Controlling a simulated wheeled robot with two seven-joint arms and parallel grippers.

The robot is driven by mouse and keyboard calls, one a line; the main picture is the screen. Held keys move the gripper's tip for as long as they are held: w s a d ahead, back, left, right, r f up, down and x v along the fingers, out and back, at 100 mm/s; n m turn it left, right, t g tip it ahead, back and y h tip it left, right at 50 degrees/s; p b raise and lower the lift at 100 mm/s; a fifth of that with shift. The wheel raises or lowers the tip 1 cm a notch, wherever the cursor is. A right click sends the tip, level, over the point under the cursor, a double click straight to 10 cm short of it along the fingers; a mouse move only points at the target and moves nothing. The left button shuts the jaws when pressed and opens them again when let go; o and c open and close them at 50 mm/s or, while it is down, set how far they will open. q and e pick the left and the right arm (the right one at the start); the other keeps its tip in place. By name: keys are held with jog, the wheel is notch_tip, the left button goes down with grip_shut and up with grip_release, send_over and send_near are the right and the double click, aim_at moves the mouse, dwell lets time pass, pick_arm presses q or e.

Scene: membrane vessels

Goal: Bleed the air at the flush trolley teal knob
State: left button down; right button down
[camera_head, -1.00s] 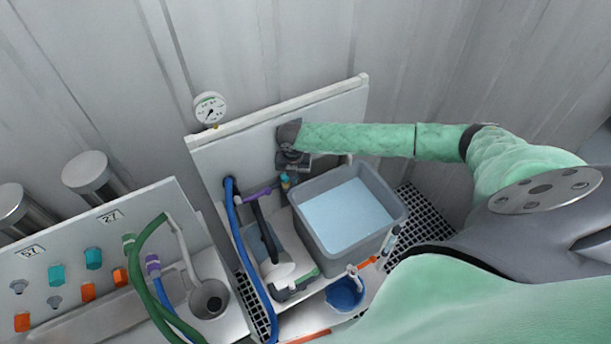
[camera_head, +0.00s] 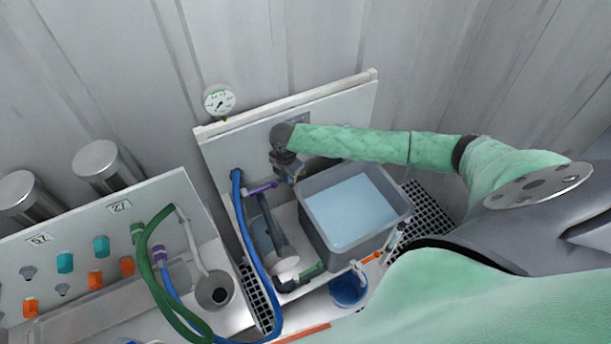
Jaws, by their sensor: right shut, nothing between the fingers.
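The flush trolley stands against the wall, with a white back panel (camera_head: 225,160) and a grey tank (camera_head: 317,236) of pale blue liquid. My right arm, in a green sleeve, comes in from the right and reaches over the tank to the panel. My right gripper (camera_head: 292,178) points down in front of the panel, left of the tank's back corner. It is shut with nothing in it. The trolley's small teal knob is hidden at or behind the gripper, and I cannot tell whether they touch. My left gripper is not in view.
A pressure gauge (camera_head: 219,100) stands on the panel's top edge. A blue hose (camera_head: 248,235), a purple handle (camera_head: 261,187) and a pump are left of the tank. A blue bucket (camera_head: 348,290) is in front. The left bench has teal knobs (camera_head: 65,262) and a green hose (camera_head: 150,262).

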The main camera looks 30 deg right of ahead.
jog(key=w+m, duration=0.1)
jog(key=m, duration=0.2)
jog(key=w+m, duration=0.1)
jog(key=m, duration=0.3)
jog(key=w+m, duration=0.1)
jog(key=m, duration=0.3)
jog(key=shift+w+d, duration=0.15)
jog(key=shift+w, duration=0.1)
jog(key=c, duration=1.1)
grip_release()
